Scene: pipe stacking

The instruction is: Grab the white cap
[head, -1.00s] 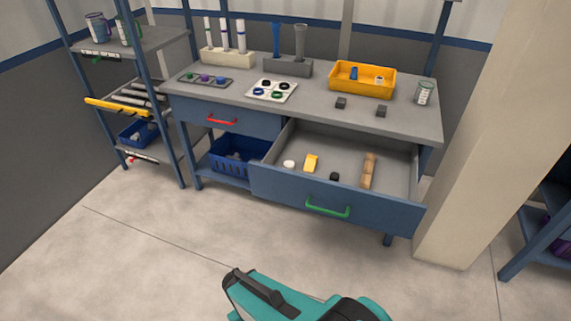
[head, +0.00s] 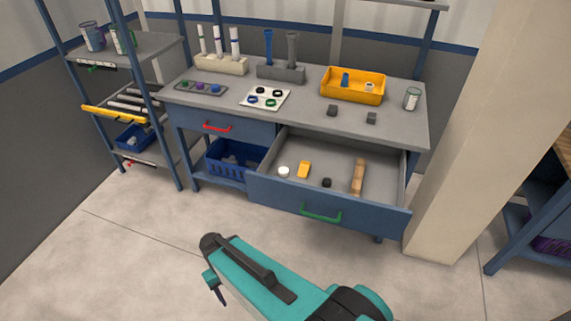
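The white cap (head: 284,171) is a small round piece lying near the left end of the open drawer (head: 388,207). A yellow block (head: 304,169) lies just right of it. My gripper (head: 216,290) is at the end of my teal arm, low in the picture, in front of the drawer and well short of the cap. Only a dark finger-like part shows below the arm's end, so its opening cannot be made out. The cap lies free, with nothing touching it.
A black cap (head: 327,182) and a wooden piece (head: 358,177) also lie in the drawer. The drawer's front with its green handle (head: 321,216) juts out. Above is the workbench (head: 225,101) with a yellow bin (head: 353,97). A beige pillar (head: 470,130) stands right. The floor in front is clear.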

